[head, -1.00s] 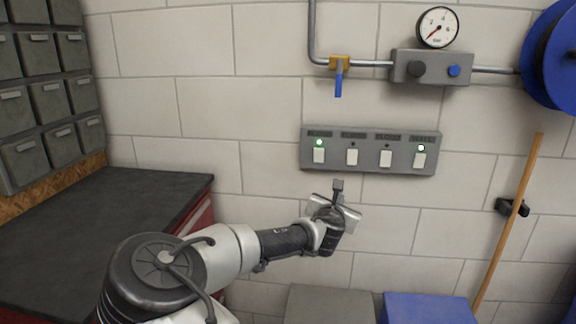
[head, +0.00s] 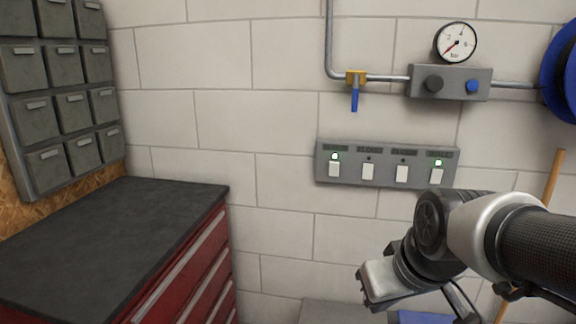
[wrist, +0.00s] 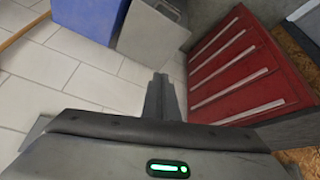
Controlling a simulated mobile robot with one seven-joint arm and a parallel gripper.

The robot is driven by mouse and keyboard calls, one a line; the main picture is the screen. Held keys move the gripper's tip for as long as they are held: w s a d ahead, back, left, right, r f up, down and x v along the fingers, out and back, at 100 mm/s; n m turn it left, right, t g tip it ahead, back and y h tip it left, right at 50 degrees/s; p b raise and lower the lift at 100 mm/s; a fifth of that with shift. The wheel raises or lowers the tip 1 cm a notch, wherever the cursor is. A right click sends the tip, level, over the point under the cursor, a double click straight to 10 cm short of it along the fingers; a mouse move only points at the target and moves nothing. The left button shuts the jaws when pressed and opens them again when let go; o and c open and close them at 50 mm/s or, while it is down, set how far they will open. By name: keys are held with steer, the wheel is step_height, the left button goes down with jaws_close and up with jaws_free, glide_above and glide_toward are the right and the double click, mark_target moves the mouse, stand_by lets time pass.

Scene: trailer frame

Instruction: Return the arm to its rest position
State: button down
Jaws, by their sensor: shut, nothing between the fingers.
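My arm reaches in from the right edge of the head view, bent in front of the wall. My gripper (head: 374,288) is at its lower left end, clear of the wall panel and touching nothing that I can see. In the wrist view my gripper (wrist: 161,92) shows its two fingers together with nothing between them, above the tiled floor. The grey switch panel (head: 386,182) is on the wall above and behind the gripper. Its leftmost and rightmost lamps glow green; the middle ones are dark.
A red drawer cabinet (head: 190,270) with a bare dark top (head: 110,235) stands at left; it also shows in the wrist view (wrist: 245,70). Grey bins (head: 60,100) hang above. A blue box (wrist: 90,20) and a grey box (wrist: 155,30) stand on the floor. A wooden pole (head: 553,180) leans at right.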

steer(key=s+a+r+m, duration=0.1)
steer(key=s+r+m, duration=0.2)
steer(key=s, duration=0.5)
step_height(320, 180, up, 14)
steer(key=p, duration=1.5)
steer(key=shift+w+a+r+n+h, duration=0.15)
steer(key=shift+w+r+n+h, duration=0.1)
steer(key=shift+w+n+h, duration=0.05)
